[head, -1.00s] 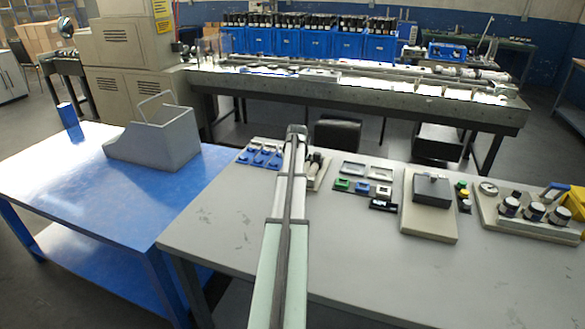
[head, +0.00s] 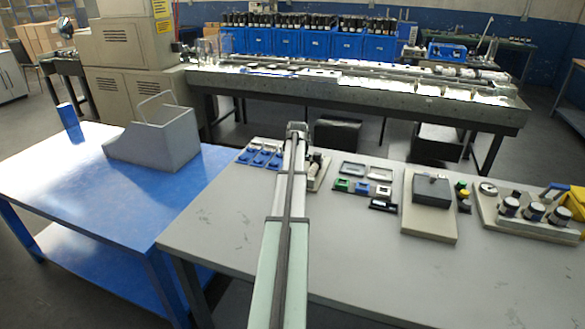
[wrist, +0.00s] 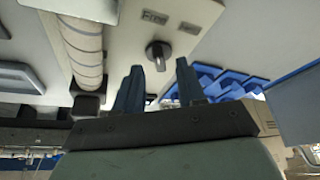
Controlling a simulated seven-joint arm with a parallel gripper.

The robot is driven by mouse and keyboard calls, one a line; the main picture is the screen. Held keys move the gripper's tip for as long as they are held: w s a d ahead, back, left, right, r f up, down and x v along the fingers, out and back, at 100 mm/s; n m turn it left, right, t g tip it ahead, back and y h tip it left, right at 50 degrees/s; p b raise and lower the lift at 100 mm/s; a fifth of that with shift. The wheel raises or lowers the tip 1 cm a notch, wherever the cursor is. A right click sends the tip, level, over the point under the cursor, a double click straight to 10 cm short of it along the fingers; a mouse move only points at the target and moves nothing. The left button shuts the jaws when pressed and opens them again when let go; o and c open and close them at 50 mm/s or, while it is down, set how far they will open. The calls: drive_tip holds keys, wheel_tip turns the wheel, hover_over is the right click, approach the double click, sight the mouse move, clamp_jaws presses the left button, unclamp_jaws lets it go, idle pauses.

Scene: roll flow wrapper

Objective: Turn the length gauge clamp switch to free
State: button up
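The length gauge clamp switch (wrist: 158,53) is a small dark rotary knob on a pale panel (wrist: 125,48) in the wrist view. A plate (wrist: 155,17) above it appears to read "Free". A second plate (wrist: 190,28) lies right of it, its text too small to read. I cannot tell which plate the knob points at. My gripper (wrist: 157,80) is open, its two dark fingers apart. In the picture the knob shows just above the gap between the fingertips, and I see no contact. In the head view my gripper (head: 298,128) hides the switch.
A striped roller (wrist: 83,48) runs along the panel left of the switch. Blue switch-like parts (wrist: 225,85) lie to the right; they also show in the head view (head: 262,153). Framed parts (head: 352,170) and a dark box (head: 432,188) stand right on the grey table (head: 370,250).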

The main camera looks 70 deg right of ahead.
drive_tip(key=v, duration=1.2)
drive_tip(key=shift+r, duration=0.1)
